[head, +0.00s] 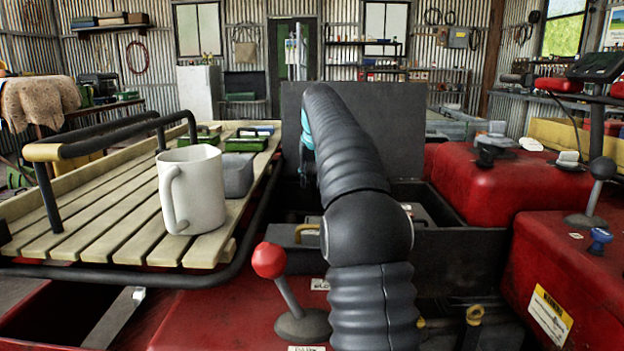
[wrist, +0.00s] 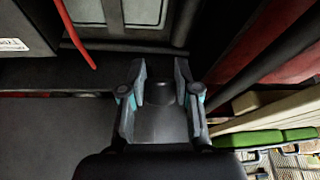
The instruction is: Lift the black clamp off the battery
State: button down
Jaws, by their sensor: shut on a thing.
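In the wrist view, my gripper (wrist: 160,72) has its two grey fingers with teal joints on either side of a dark piece, which I take to be the black clamp (wrist: 158,94). The fingers are closed on it. A grey box-shaped thing with a pale label, likely the battery (wrist: 116,14), shows at the top of the wrist view, apart from the fingertips. Whether the clamp touches the battery cannot be told. In the head view my arm hides the clamp and most of my gripper; only a teal part shows behind the arm.
A red cable (wrist: 76,36) lies left of the battery. In the head view, a slatted rack (head: 100,222) with a white mug (head: 192,190) stands at the left. A red-knobbed lever (head: 270,260) rises in front. Red bodywork (head: 490,185) bounds the right. An upright dark panel (head: 290,115) stands behind.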

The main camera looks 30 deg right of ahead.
jog(key=shift+w+d+r+p, duration=0.2)
jog(key=shift+w+r+p, duration=0.2)
jog(key=shift+r, duration=0.15)
jog(key=shift+w+d+r+p, duration=0.15)
jog(key=shift+w+r+p, duration=0.1)
jog(key=shift+w+r, duration=0.25)
jog(key=shift+s+r, duration=0.1)
jog(key=c, duration=0.8)
grip_release()
jog(key=shift+v, duration=2.4)
jog(key=s+a, duration=0.2)
jog(key=s, duration=1)
jog(key=shift+a, duration=0.35)
